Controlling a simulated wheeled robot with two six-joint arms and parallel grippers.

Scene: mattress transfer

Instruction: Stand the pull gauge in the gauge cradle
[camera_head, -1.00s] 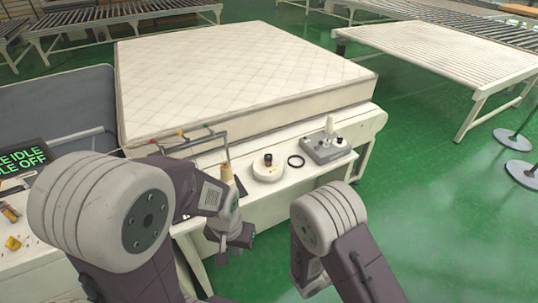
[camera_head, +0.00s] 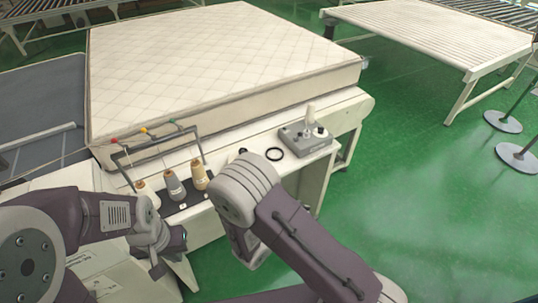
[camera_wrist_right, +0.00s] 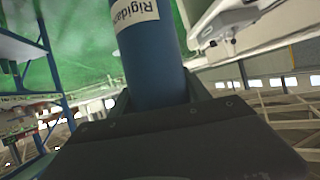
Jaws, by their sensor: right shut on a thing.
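A blue cylinder with a white label, which I take to be the pull gauge (camera_wrist_right: 152,62), fills the middle of the right wrist view. My right gripper (camera_wrist_right: 155,98) is shut on it; its far end runs out of the picture. In the head view my right arm hides that gripper and the gauge. My left gripper (camera_head: 166,258) hangs low at the left, in front of the table edge; I cannot tell whether its jaws are apart. A grey block with a pale upright part (camera_head: 305,136) stands on the side table; I cannot tell whether it is the gauge cradle.
A black ring (camera_head: 274,154) lies beside the grey block. Several thread cones (camera_head: 174,186) stand in a dark tray at the table's left. A quilted mattress (camera_head: 215,70) lies behind. A roller conveyor (camera_head: 435,35) and round-based posts (camera_head: 517,157) stand right, with free green floor between.

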